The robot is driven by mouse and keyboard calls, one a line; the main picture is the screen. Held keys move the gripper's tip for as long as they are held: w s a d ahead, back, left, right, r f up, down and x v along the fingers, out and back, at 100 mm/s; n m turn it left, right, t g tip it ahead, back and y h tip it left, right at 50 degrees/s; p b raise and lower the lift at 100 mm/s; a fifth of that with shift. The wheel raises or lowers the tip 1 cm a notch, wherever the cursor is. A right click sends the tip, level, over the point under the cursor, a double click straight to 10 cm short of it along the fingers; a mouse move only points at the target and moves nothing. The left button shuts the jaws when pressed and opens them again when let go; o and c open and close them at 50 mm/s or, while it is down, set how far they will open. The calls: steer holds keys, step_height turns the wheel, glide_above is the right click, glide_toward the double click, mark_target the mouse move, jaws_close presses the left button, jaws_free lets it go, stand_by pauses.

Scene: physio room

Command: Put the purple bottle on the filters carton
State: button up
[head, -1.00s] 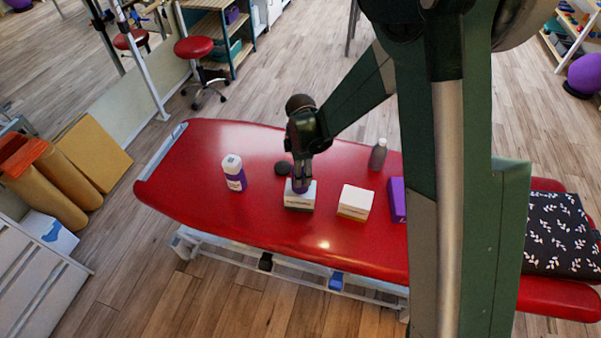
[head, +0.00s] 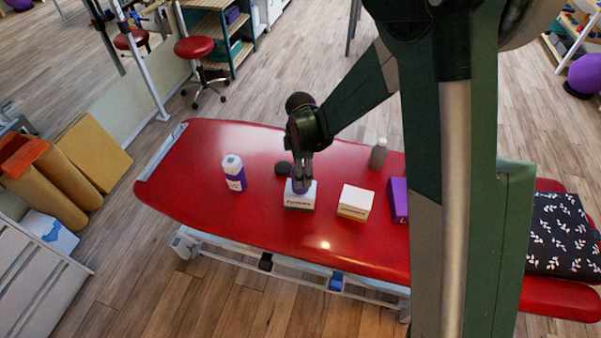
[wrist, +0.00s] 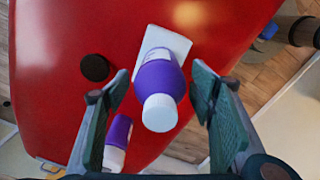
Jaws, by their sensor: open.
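A purple bottle (wrist: 160,82) with a white cap stands on a white carton (wrist: 173,44) in the wrist view. In the head view the bottle (head: 300,187) is mostly hidden by my gripper (head: 302,181), and the carton (head: 299,201) shows beneath it. The carton's lettering is too small to read surely. My gripper (wrist: 158,88) is open, with one finger on each side of the bottle and visible gaps between. A second purple and white bottle (head: 235,175) stands on the couch to the left; it also shows at lower left in the wrist view (wrist: 117,140).
A dark round disc (head: 283,169) lies behind the carton on the red couch (head: 200,145). To the right are another white carton (head: 355,202), a grey bottle (head: 378,154) and a purple box (head: 399,198). The couch's left end is clear.

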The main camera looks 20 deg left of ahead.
step_height(320, 180, up, 11)
steer(key=shift+r, duration=0.2)
stand_by(0.5)
stand_by(0.6)
steer(key=shift+d+r, duration=0.3)
steer(key=shift+d, duration=0.05)
steer(key=s+d+r+m+t+y, duration=0.1)
steer(key=s+d+r+m+t, duration=0.15)
steer(key=d+r+m, duration=0.7)
steer(key=s+d+r+m+t, duration=0.15)
steer(key=s+d+r, duration=0.4)
steer(key=d, duration=0.85)
steer(key=s+d+r+m+t+h, duration=0.1)
steer(key=s+d+r+m+t, duration=0.2)
steer(key=s+d+m, duration=0.9)
steer(key=s+d+r, duration=0.1)
steer(key=d, duration=0.4)
steer(key=shift+s+r, duration=0.15)
steer(key=shift+s, duration=0.2)
